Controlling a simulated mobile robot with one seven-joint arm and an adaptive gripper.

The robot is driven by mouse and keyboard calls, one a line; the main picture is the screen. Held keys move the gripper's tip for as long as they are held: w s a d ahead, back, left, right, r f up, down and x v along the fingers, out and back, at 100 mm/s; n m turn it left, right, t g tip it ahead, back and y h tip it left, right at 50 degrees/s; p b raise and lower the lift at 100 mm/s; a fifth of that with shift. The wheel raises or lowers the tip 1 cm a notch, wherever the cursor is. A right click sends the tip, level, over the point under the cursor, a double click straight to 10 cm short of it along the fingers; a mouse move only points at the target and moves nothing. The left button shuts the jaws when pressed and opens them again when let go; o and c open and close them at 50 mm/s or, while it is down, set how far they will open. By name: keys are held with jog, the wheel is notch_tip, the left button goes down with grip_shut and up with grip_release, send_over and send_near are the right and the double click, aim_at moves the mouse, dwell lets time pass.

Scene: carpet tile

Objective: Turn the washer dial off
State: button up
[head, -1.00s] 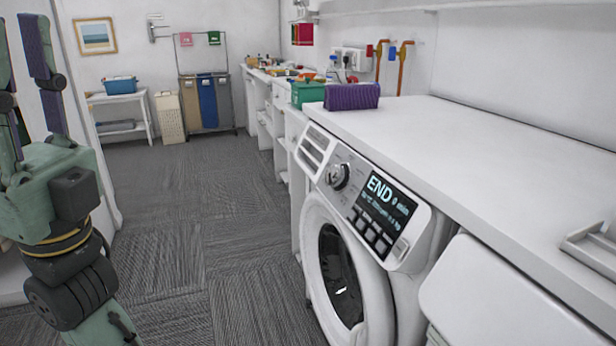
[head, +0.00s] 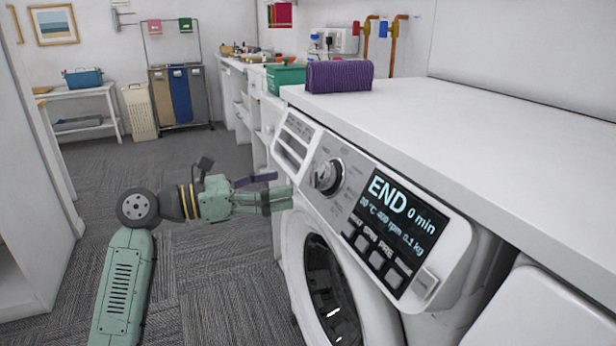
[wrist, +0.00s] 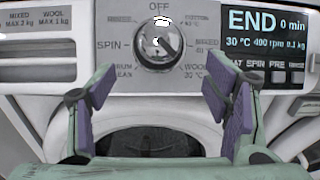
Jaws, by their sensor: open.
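The washer dial (head: 326,176) is a round silver knob on the front panel of the white washer (head: 300,225). In the wrist view the dial (wrist: 158,44) is centred ahead, with OFF printed above it, SPIN at its left and MIXED and WOOL at its right. The dial's exact setting is hard to read. My gripper (head: 284,198) is in front of the panel, left of and below the dial in the head view. In the wrist view my gripper (wrist: 160,112) is open and empty, its purple-padded fingers spread below the dial, apart from it.
The washer display (head: 395,215) reads END 0 min, with buttons below it. A white worktop (head: 450,115) overhangs the washer, with a purple rolled towel (head: 340,76) on it. The carpet (head: 180,160) is clear to the left.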

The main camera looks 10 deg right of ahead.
aim_at(314, 179)
jog(key=d, duration=0.2)
jog(key=w+d+p, duration=0.1)
jog(key=d, duration=0.4)
jog(key=shift+w+d, duration=0.15)
jog(key=shift+d, duration=0.25)
jog(key=shift+c, duration=0.2)
jog(key=c, duration=1.1)
